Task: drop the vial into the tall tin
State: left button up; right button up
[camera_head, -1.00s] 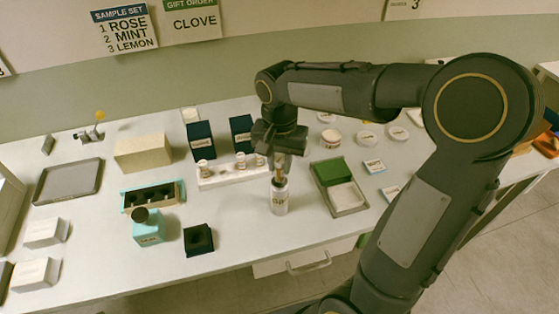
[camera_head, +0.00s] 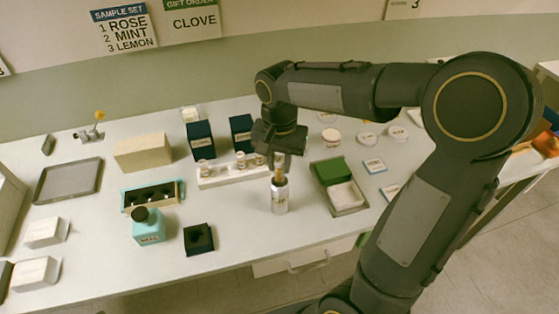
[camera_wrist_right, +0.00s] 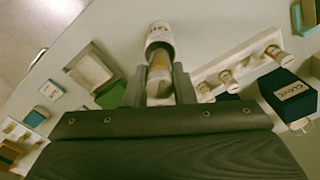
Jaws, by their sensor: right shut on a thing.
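The tall tin (camera_head: 279,198) is a pale cylinder with a dark label, standing upright near the front of the table. My right gripper (camera_head: 280,160) is over it, pointing down, shut on the small amber vial (camera_head: 280,173). The vial is upright and its lower end overlaps the tin's mouth; I cannot tell how far inside it is. In the right wrist view the vial (camera_wrist_right: 160,72) sits between the two fingers, in line with the tin (camera_wrist_right: 158,38). My left gripper is not in view.
A white rack (camera_head: 230,173) with several vials stands just behind and left of the tin. A green-lidded box (camera_head: 334,172) is to its right. Table directly before the tin is clear.

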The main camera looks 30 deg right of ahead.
jog(key=shift+f+b, duration=1)
jog(key=shift+f, duration=0.45)
dwell(0.6)
jog(key=o, duration=1)
jog(key=shift+o, duration=0.2)
jog(key=shift+r, duration=0.1)
jog(key=shift+r+p, duration=3.9)
jog(key=shift+r, duration=0.55)
